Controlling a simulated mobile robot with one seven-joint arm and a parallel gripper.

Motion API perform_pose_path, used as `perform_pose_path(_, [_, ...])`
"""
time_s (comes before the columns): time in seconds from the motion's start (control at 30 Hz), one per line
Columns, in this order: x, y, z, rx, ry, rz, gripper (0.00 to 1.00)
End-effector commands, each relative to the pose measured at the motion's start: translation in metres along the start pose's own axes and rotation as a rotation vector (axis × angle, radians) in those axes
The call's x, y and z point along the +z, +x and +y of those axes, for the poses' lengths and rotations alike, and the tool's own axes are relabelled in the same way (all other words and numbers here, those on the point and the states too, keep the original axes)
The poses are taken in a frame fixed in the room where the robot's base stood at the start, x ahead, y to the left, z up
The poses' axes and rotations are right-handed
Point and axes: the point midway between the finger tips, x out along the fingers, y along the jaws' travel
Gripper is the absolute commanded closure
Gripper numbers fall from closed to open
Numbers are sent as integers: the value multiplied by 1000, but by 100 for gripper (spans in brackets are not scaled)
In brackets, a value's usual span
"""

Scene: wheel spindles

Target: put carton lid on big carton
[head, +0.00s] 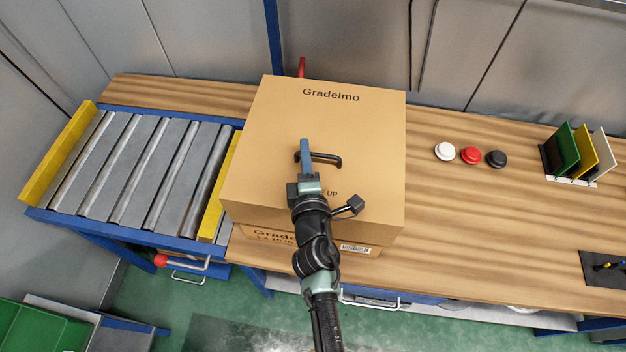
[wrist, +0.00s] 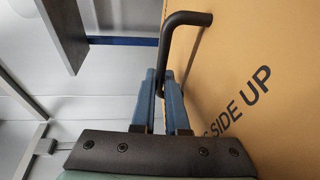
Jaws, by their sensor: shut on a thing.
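The carton lid (head: 290,120) is a brown cardboard cover marked "Gradelmo" with a black bar handle (head: 328,158) on top. It sits over the big carton (head: 278,236), whose lower front with print and a barcode label shows beneath the lid's edge. From this angle I cannot tell whether the lid is fully seated. My gripper (head: 305,153) is above the lid, with its blue fingers shut on the handle. In the wrist view the fingers (wrist: 171,95) close around one end of the handle (wrist: 187,20), beside the lid's "SIDE UP" print (wrist: 245,100).
A roller conveyor (head: 150,160) with yellow end stops lies left of the carton. On the wooden bench (head: 480,220) to the right are white, red and black buttons (head: 471,155) and a rack of coloured plates (head: 575,155).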

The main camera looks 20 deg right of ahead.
Motion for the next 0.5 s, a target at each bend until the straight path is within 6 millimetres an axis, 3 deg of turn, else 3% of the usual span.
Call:
perform_pose_path(0.23, [1, 6, -42, 2, -2, 0, 100])
perform_pose_path(0.5, [1, 8, -58, 3, -1, 1, 100])
